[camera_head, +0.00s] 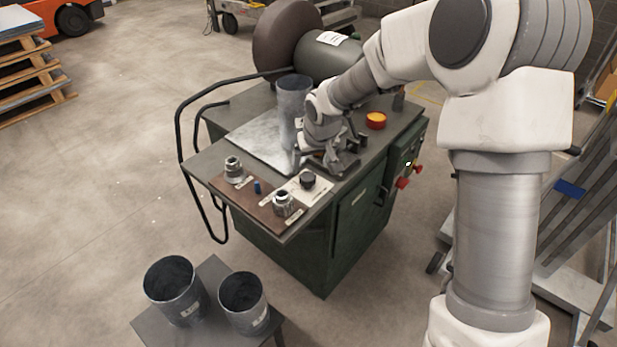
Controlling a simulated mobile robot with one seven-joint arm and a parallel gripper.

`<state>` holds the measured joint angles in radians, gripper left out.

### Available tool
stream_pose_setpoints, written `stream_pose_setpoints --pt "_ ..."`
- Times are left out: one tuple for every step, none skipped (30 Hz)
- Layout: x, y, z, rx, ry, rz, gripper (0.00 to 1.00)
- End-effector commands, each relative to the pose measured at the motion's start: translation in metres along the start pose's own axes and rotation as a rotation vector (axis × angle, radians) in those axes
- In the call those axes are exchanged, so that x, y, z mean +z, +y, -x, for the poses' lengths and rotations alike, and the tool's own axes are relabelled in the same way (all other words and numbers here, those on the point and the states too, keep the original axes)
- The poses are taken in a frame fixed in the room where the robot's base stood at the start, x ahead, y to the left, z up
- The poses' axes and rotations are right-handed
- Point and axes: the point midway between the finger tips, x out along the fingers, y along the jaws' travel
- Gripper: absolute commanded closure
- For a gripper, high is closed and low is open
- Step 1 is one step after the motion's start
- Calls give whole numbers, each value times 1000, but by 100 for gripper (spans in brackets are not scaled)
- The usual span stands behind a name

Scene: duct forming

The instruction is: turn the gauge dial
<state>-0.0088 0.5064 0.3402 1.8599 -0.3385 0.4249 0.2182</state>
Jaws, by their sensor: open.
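A small black knob (308,180) stands on a pale labelled plate (297,190) at the front of the green machine's top; it looks like the gauge dial. Any marks on it are too small to read. My gripper (317,156) is low over the machine top, just behind the knob, and appears apart from it. Its fingers point down, open, with nothing seen between them. A grey metal duct (294,98) stands upright just behind and left of my gripper. My wrist hides part of the machine top there.
A brown board (262,205) carries two metal fittings (234,168) (283,203) and a small blue piece (257,187). A yellow-topped red button (376,120) is at the right. Black rails (181,150) edge the left. Two ducts (174,290) (244,302) stand on a low front table.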

Motion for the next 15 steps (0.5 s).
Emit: stream_pose_setpoints --pt "2 -1 -15 -1 -3 1 16" --pt "2 -1 -21 -1 -4 1 16" --pt "2 0 -29 -1 -3 0 16" --pt "2 0 -34 -1 -3 1 16" --pt "1 0 -39 0 -2 1 16" --pt "2 -1 -45 -1 -2 1 16" --pt "1 -1 -49 -1 -3 1 16" --pt "1 -1 -53 -1 -2 0 16" --pt "1 0 -57 0 -1 1 16" --pt "0 0 -60 0 -1 1 16" --pt "0 0 -62 0 0 1 16" --pt "0 0 -64 1 0 1 16" --pt "0 0 -66 1 0 0 16" --pt "0 0 -67 1 0 0 16" --pt "0 0 -68 1 0 0 16"
